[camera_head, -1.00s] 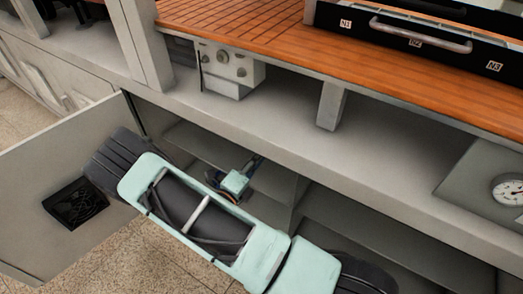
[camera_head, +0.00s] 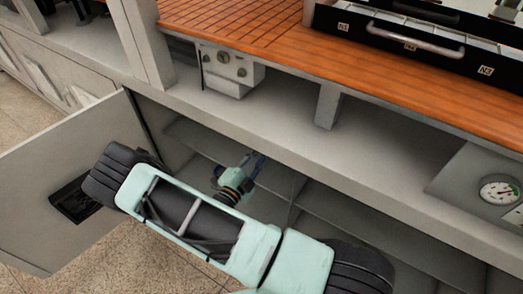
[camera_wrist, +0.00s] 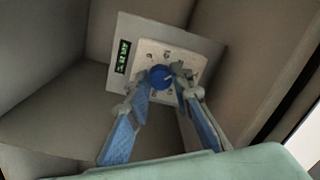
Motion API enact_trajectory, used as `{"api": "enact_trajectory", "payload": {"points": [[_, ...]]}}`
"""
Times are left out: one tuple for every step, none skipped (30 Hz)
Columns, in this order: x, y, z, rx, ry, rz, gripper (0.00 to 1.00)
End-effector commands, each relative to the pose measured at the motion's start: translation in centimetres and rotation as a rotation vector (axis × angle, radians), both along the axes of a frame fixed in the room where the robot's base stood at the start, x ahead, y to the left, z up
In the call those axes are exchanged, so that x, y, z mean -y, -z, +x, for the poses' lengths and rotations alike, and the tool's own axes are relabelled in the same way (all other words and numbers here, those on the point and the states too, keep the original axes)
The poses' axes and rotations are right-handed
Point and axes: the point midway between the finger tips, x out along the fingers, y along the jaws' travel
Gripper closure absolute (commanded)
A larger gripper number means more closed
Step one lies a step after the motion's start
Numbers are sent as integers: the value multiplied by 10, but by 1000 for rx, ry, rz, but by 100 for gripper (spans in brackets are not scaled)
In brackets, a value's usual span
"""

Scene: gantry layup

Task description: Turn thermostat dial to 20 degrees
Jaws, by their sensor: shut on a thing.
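The thermostat is a pale square plate (camera_wrist: 148,58) with a round blue dial (camera_wrist: 160,79) and small marks around it, in the wrist view. It sits on a grey panel inside a compartment. Left of the plate is a small dark display (camera_wrist: 122,56) with green characters, too small to read surely. My gripper (camera_wrist: 163,75) has its two fingers on either side of the dial and is shut on it. The fingertips hide part of the dial and some marks. In the head view my gripper (camera_head: 254,165) reaches into the open cupboard, and the thermostat is hidden there.
An open cabinet door (camera_head: 45,180) stands at the left. Cupboard walls surround my gripper closely. Above is a grey ledge (camera_head: 285,125) with a small control box (camera_head: 228,72). A round gauge (camera_head: 499,191) is at the right.

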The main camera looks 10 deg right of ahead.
Motion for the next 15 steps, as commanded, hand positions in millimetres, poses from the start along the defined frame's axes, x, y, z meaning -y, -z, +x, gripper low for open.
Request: {"api": "enact_trajectory", "payload": {"points": [[0,1,-1,-10,1,-7,100],[0,1,-1,-14,1,-10,100],[0,1,-1,-17,2,-14,100],[0,1,-1,-20,2,-17,100],[0,1,-1,-22,2,-19,100],[0,1,-1,-24,2,-21,100],[0,1,-1,-25,2,-22,100],[0,1,-1,-25,2,-23,100],[0,1,-1,-26,1,-23,100],[0,1,-1,-26,1,-23,100],[0,1,-1,-26,2,-24,100],[0,1,-1,-26,2,-24,100],[0,1,-1,-26,2,-24,100],[0,1,-1,-25,2,-23,100],[0,1,-1,-25,2,-23,100]]}}
